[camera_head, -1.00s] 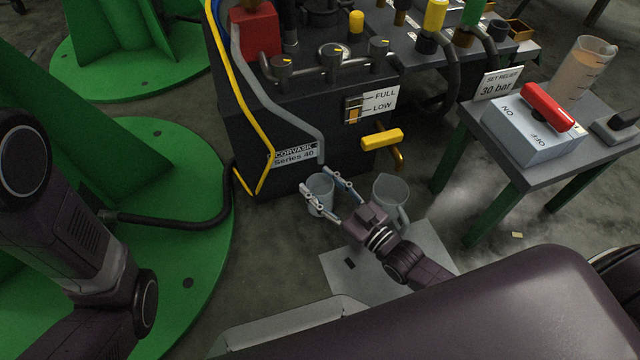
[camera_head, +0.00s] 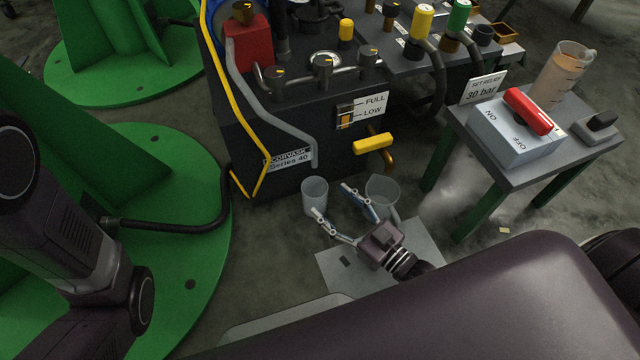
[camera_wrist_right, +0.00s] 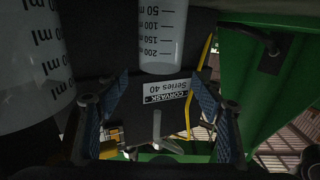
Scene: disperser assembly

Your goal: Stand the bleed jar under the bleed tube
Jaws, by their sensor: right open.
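The bleed jar (camera_head: 315,196), a clear cup, stands upright on the floor by the front of the dark power unit. The grey bleed tube (camera_head: 311,150) hangs down the unit's front and its end is just above the jar; exact alignment is hard to judge. My right gripper (camera_head: 329,198) is open and empty, fingers pointing toward the jar from the near right, apart from it. In the right wrist view, the graduated jar (camera_wrist_right: 160,38) shows upside down beyond the open fingers (camera_wrist_right: 160,85). My left gripper is out of frame.
A clear jug (camera_head: 383,190) stands right of the jar, close behind my right gripper. A pale mat (camera_head: 338,275) lies below. A yellow-handled tap (camera_head: 373,144) sticks out above the jug. A side table (camera_head: 510,170) with a red-switch box is at right.

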